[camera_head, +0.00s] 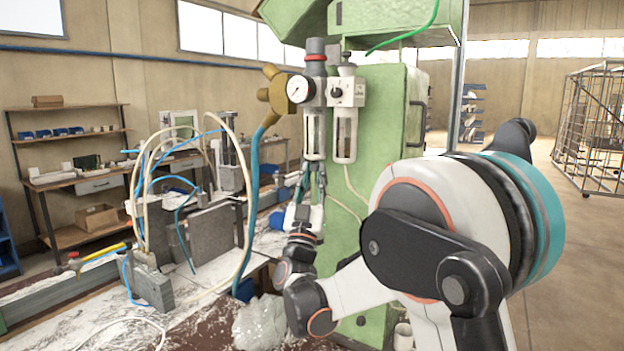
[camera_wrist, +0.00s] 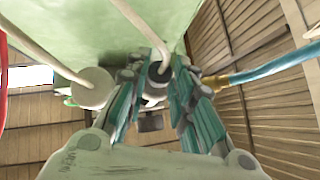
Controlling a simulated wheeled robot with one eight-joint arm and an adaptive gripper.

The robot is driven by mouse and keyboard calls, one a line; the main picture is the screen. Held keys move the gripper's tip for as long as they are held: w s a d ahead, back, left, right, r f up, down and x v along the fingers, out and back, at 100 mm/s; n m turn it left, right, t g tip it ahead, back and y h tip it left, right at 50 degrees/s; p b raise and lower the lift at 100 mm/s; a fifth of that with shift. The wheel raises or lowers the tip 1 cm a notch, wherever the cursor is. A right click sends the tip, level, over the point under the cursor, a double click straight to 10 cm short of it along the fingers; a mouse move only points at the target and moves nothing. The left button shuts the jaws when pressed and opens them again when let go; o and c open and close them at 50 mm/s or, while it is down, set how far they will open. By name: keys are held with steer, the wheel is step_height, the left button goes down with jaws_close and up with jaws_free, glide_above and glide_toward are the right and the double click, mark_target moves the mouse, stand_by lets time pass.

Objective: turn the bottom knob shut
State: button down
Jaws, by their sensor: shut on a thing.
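The air filter unit with its gauge (camera_head: 300,88) is fixed to the green machine column. Its left bowl (camera_head: 315,135) hangs upright, and the right bowl (camera_head: 345,135) is beside it. My gripper (camera_head: 314,180) reaches up from below the left bowl. In the wrist view my gripper (camera_wrist: 161,82) has its two teal-lined fingers closed in on a small dark round knob (camera_wrist: 157,71) at the bowl's bottom. The fingers hide the knob in the head view, and its turn angle cannot be told.
A blue hose (camera_wrist: 275,70) with a brass fitting passes close right of my fingers in the wrist view. A pale round bowl end (camera_wrist: 92,87) is close on the left. The green column (camera_head: 385,120) stands behind. A cluttered bench (camera_head: 215,270) is at left.

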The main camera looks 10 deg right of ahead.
steer(key=n+t+y, duration=0.1)
steer(key=y, duration=0.2)
steer(key=n+t+y, duration=0.1)
steer(key=n+y, duration=0.1)
steer(key=y, duration=0.2)
steer(key=n+t+y, duration=0.1)
steer(key=n+y, duration=0.1)
steer(key=y, duration=0.2)
steer(key=shift+d, duration=0.4)
steer(key=shift+y, duration=0.6)
steer(key=c, duration=1.4)
jaws_free()
steer(key=shift+o, duration=0.2)
steer(key=shift+s, duration=0.15)
steer(key=v, duration=1.2)
